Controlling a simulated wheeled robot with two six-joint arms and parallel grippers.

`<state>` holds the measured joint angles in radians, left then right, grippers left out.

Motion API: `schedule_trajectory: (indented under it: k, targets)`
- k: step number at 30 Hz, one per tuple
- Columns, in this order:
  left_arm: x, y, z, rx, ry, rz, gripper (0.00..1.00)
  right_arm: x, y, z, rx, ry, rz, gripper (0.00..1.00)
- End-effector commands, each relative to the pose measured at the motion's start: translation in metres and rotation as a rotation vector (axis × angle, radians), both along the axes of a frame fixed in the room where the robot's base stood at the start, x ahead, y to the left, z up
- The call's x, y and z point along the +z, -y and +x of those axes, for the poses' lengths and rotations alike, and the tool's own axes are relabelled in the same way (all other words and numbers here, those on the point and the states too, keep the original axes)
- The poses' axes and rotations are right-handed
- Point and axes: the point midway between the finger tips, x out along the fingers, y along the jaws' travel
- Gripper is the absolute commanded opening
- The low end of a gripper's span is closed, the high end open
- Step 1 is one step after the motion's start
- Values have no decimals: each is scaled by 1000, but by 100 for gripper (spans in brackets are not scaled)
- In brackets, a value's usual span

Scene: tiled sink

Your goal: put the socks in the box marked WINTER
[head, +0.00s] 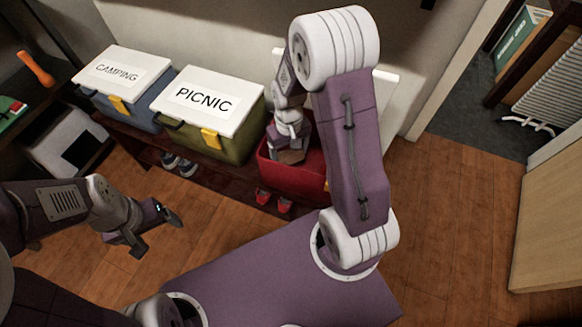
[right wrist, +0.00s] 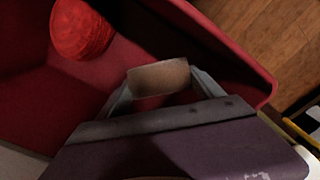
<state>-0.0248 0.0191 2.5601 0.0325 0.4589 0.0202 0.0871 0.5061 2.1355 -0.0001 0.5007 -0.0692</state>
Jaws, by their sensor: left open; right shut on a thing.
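A red box (head: 290,176) stands open at the right end of the bench, its pale lid (head: 386,92) raised behind it. My right arm hides most of the lid, and no WINTER marking shows. My right gripper (head: 291,150) reaches into the red box. In the right wrist view it is shut on a small brown thing (right wrist: 158,77), held inside the box walls (right wrist: 125,50); I cannot tell whether this is the socks. A round red textured thing (right wrist: 80,30) lies in the box beyond it. My left gripper (head: 157,232) is open and empty above the floor.
A closed blue CAMPING box (head: 146,108) and a closed green PICNIC box (head: 232,147) stand left of the red box. Dark shoes (head: 186,168) and red shoes (head: 284,206) sit below the bench (head: 222,177). Wooden floor (head: 455,220) is clear at right.

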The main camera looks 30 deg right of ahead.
Motion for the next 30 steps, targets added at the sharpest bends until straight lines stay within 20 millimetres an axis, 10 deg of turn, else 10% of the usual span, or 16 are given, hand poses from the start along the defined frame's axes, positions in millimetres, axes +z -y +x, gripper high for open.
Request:
schedule_trajectory:
  k: [15,25,26,30]
  targets:
    - [-30,0,0,0,0,0,82,-56,0,0,0,-1,0,30]
    - [-29,0,0,0,0,0,82,-57,0,0,0,1,0,30]
    - [-29,0,0,0,0,0,82,-57,0,0,0,1,0,79]
    - [-28,0,0,0,0,0,82,-56,0,0,0,1,0,98]
